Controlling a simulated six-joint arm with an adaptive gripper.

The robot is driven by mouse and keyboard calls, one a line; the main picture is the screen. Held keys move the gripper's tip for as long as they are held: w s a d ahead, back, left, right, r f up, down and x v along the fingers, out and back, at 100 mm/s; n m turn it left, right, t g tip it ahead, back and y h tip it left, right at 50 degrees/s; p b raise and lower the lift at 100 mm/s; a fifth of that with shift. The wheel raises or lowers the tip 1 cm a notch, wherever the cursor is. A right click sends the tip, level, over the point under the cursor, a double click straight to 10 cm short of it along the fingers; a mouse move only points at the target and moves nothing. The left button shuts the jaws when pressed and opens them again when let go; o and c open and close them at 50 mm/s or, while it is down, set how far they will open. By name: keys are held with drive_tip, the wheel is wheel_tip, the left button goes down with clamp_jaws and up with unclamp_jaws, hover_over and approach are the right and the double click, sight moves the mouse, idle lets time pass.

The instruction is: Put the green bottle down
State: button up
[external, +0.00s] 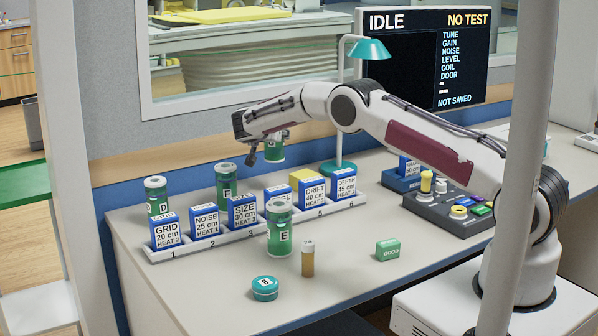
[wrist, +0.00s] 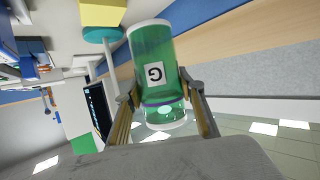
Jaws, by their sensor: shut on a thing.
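My gripper (external: 262,152) is above the back of the bench, behind the row of blue boxes, shut on a green bottle (external: 274,150). In the wrist view the held green bottle (wrist: 158,75) has a white label with the letter G and sits between the two fingers (wrist: 165,105). It is clear of the bench in the external view.
A white numbered rack (external: 205,243) holds several blue boxes. A teal round tin (external: 265,288), an amber vial (external: 308,260) and a green box (external: 388,249) lie in front. A teal lamp (external: 338,168) stands right of the gripper. A control panel (external: 445,208) is further right.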

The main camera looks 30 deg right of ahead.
sight(274, 154)
drive_tip(key=shift+f, duration=3.05)
drive_tip(key=shift+f, duration=1.9)
drive_tip(key=o, duration=1.4)
drive_tip(key=shift+f, duration=0.2)
drive_tip(key=shift+r, duration=0.2)
drive_tip(key=shift+s+a, duration=0.1)
